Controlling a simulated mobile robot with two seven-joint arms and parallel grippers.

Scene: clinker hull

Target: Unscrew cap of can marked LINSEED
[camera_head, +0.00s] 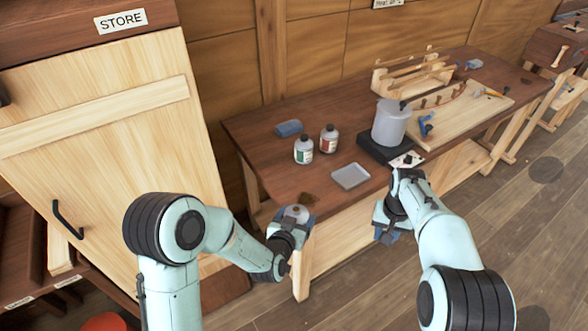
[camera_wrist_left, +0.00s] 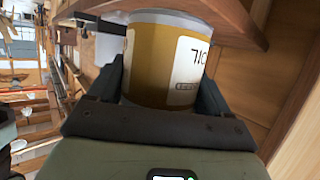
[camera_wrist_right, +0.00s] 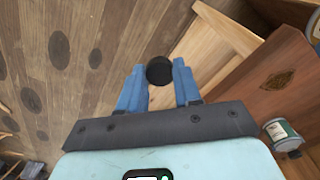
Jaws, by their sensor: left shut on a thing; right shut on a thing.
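My left gripper (camera_head: 296,218) is shut on a can (camera_head: 297,212) with a grey top, held by the table's near left corner. In the left wrist view the can (camera_wrist_left: 160,60) has a mustard body and a white label, with only a few letters, apparently "OIL", showing; the word LINSEED is not readable. My right gripper (camera_head: 384,218) is well to the right, in front of the table. In the right wrist view its fingers are shut on a round black cap (camera_wrist_right: 159,70), apart from the can. The head view is too small to show the can's opening clearly.
On the table (camera_head: 265,140) stand a green-labelled can (camera_head: 303,151) and a red-labelled can (camera_head: 328,139), both with dark caps. A shallow grey tray (camera_head: 350,176), a blue cloth (camera_head: 289,128) and a grey pot (camera_head: 390,124) on a black base are nearby. A STORE door (camera_head: 100,150) is left.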

